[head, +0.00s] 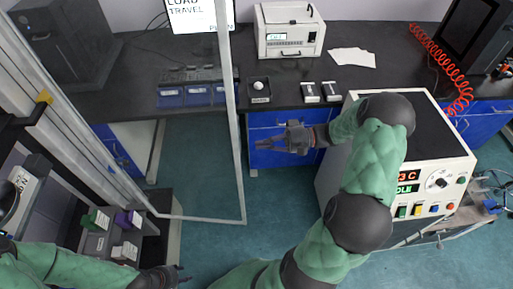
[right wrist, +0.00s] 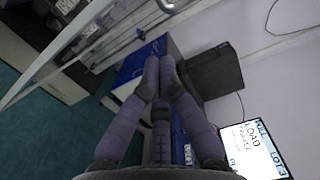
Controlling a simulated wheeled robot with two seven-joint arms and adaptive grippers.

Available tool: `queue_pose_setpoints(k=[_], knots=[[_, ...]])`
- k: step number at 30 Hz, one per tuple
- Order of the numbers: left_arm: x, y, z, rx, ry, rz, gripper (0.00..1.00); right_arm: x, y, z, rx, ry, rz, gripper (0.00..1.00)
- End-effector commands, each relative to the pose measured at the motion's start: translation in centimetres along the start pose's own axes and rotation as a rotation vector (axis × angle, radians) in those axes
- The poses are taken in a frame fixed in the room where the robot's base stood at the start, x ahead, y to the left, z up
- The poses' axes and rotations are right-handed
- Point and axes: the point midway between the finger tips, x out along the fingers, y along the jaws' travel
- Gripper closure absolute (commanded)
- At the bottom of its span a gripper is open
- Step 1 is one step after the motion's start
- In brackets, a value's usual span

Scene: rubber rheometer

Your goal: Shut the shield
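The shield is a clear panel in a pale metal frame (head: 236,130), on the left of the head view. It stands swung out from the rail structure on the left, with its free upright edge near the middle of the picture. My right gripper (head: 262,144) is just right of that edge, with its fingers pointing left; contact cannot be told. In the right wrist view its fingertips (right wrist: 160,62) meet with nothing visible between them. My left gripper (head: 182,274) is low in the head view, below the shield's bottom edge, and its finger opening is unclear.
A rheometer with a red and green display (head: 408,180) stands at the right, behind my right arm. A dark bench (head: 285,88) at the back carries a white instrument (head: 290,32), blue bins and small trays. Small boxes (head: 95,220) sit at lower left. Green floor (head: 200,170) is clear between.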

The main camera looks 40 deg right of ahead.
Motion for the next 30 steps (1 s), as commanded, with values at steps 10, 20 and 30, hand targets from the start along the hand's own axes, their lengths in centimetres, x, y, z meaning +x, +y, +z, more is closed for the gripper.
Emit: queue_pose_setpoints(k=[10,20,30], knots=[[1.2,-0.4,-0.1,0.000,0.000,0.000,0.60,6.7,0.2,0.1,0.002,-0.006,0.001,1.00],[1.9,-0.7,-0.1,0.000,0.000,0.000,0.60,8.6,0.2,3.1,0.004,-0.001,0.002,1.00],[2.0,-0.7,-0.1,0.000,0.000,0.000,0.60,8.9,0.1,4.0,0.005,-0.002,0.002,1.00]])
